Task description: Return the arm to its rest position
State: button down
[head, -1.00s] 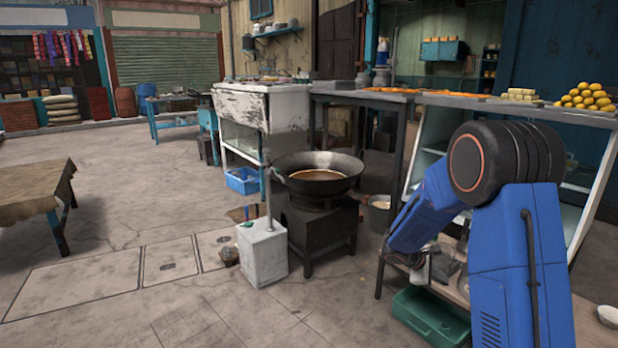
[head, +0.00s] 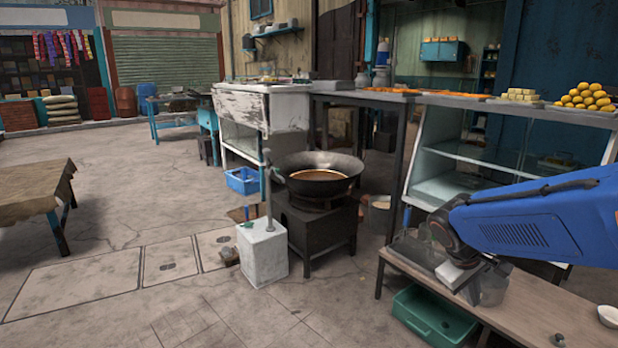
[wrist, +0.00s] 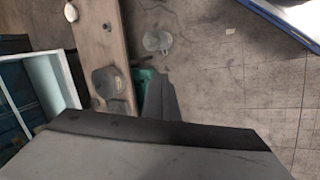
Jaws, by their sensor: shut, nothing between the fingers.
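My blue arm (head: 540,222) reaches in from the right edge of the head view, lying low and nearly level above the wooden bench. My gripper (head: 462,284) hangs at its end, pointing down over the bench's front edge. It is shut, with nothing held. In the wrist view my gripper (wrist: 160,98) shows as dark fingers together, beside the green crate. Part of the bench and the vessels on it are hidden behind the wrist in the head view.
The wooden bench (head: 535,312) carries a see-through vessel (head: 493,288) close to my gripper and a white bowl (head: 608,316). A green crate (head: 432,318) sits below. A wok of brown liquid (head: 318,180) stands on a stove to the left. The floor at left is open.

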jog(key=s+a+r+m+t+y, duration=0.1)
jog(key=s+a+m+y, duration=0.1)
jog(key=s+a, duration=0.3)
jog(key=s+a+r+m+t+y, duration=0.1)
jog(key=s+a+m+y, duration=0.1)
jog(key=s, duration=1.1)
jog(key=a+y, duration=0.1)
jog(key=a, duration=0.1)
jog(key=shift+a+r+t, duration=0.25)
jog(key=shift+a+t, duration=0.15)
jog(key=shift+w+d, duration=0.1)
jog(key=shift+w, duration=0.05)
